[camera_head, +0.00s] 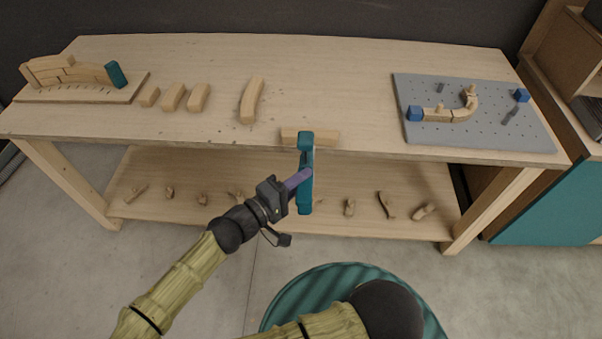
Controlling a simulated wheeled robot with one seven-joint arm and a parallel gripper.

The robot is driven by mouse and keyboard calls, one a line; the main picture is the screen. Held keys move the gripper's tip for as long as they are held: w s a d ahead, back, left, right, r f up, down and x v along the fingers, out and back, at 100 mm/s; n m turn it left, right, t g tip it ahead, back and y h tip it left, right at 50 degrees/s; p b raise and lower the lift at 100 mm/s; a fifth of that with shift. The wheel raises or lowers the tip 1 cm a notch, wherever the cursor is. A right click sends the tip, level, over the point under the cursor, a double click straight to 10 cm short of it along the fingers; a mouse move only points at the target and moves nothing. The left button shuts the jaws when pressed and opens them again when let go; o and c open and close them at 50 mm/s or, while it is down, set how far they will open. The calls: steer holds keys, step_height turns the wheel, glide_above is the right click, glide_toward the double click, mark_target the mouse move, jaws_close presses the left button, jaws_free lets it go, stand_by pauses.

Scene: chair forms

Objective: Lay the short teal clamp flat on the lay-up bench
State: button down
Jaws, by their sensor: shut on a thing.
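The short teal clamp (306,190) is held upright in my gripper (300,179), in front of the bench's near edge. The gripper is shut on it, and its fingertips are partly hidden by the clamp. The clamp's upper end overlaps a light wooden piece (326,136) at the bench edge in the picture; I cannot tell if they touch. The lay-up bench (340,80) is a pale wooden table with a lower shelf. A separate teal block (116,74) stands at the right end of the wooden arch form at the far left.
A grey pegboard (530,135) with blue blocks and a curved wooden piece lies at the right. Several loose wooden blocks (172,97) and a curved piece (251,100) lie left of centre. The bench top between the curved piece and pegboard is clear. Small pieces lie on the lower shelf (270,190).

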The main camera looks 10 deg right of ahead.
steer(key=shift+s+a, duration=0.1)
steer(key=shift+s, duration=0.35)
steer(key=shift+w, duration=0.15)
